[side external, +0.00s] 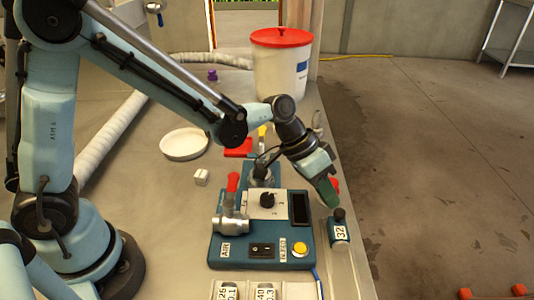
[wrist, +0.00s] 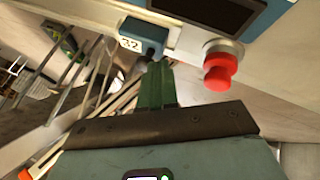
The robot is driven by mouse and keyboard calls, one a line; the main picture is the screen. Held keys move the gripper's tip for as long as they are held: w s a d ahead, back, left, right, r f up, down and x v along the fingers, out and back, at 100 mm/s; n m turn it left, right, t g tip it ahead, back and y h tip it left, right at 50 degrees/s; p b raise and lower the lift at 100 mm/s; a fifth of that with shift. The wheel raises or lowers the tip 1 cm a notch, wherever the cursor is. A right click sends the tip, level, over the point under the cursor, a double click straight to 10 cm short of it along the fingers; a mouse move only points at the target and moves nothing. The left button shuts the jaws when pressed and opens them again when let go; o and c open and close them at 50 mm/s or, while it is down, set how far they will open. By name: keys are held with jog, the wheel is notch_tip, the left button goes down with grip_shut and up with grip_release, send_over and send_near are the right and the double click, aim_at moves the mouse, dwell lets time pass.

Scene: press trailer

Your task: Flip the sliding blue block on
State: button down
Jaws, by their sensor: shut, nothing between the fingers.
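The small blue block (side external: 339,232) with a white "32" label and a dark knob on top sits at the right edge of the bench, right of the control panel. In the wrist view the blue block (wrist: 146,33) is just beyond my fingertips. My gripper (side external: 331,201) has green fingers pressed together and empty, close above and slightly left of the block's knob. In the wrist view my gripper (wrist: 157,68) points at the block; whether the tips touch it I cannot tell.
A blue-based control panel (side external: 228,250) with a red-handled valve (side external: 232,182), a black dial and a yellow button (side external: 299,249) stands left of the block. A red button (wrist: 220,72) is right of my fingers. A red-lidded white bucket (side external: 281,70) stands behind.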

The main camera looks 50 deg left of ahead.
jog(key=s+d, duration=1.6)
jog(key=shift+s+d, duration=0.3)
jog(key=shift+a, duration=0.1)
jog(key=shift+w+a+r, duration=0.1)
jog(key=shift+w+a, duration=0.05)
jog(key=shift+a, duration=0.15)
jog(key=a, duration=0.2)
jog(key=a+r, duration=0.1)
jog(key=shift+w+a, duration=0.25)
jog(key=shift+w, duration=0.15)
jog(key=v, duration=0.9)
jog(key=shift+r, duration=0.25)
